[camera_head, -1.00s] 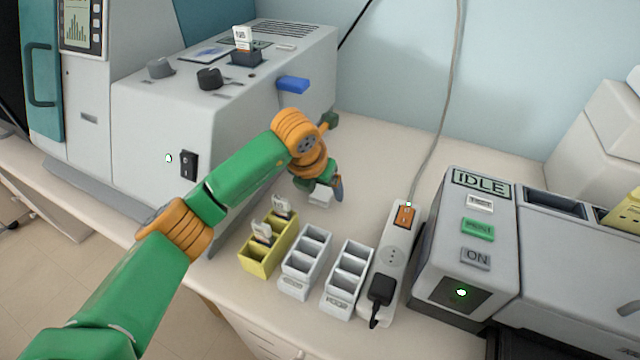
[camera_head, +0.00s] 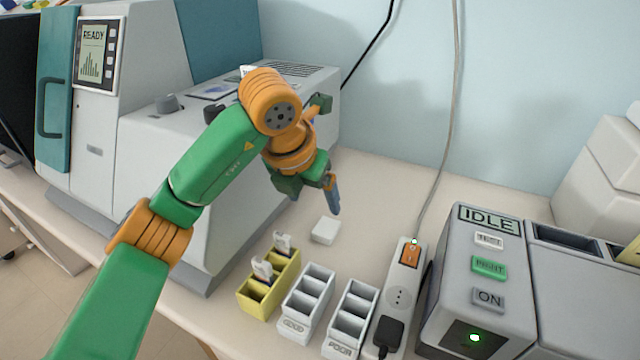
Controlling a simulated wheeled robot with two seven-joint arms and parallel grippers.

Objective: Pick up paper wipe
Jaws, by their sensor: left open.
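A small white block-like pad (camera_head: 326,230), which looks like the paper wipe, lies flat on the bench behind the small racks. My left gripper (camera_head: 315,199) is above and slightly behind it, pointing down, with its fingers apart and nothing visible between them. The gripper does not appear to touch the pad. One finger shows clearly with a blue tip; the other is partly hidden by the wrist. My right gripper is not in view.
In front of the pad stand a yellow rack (camera_head: 258,302) holding slides, a white GOOD rack (camera_head: 306,306) and a white POOR rack (camera_head: 350,325). A power strip (camera_head: 401,295) and an IDLE machine (camera_head: 481,270) stand right. A large grey machine (camera_head: 160,205) stands left. Bench behind the pad is clear.

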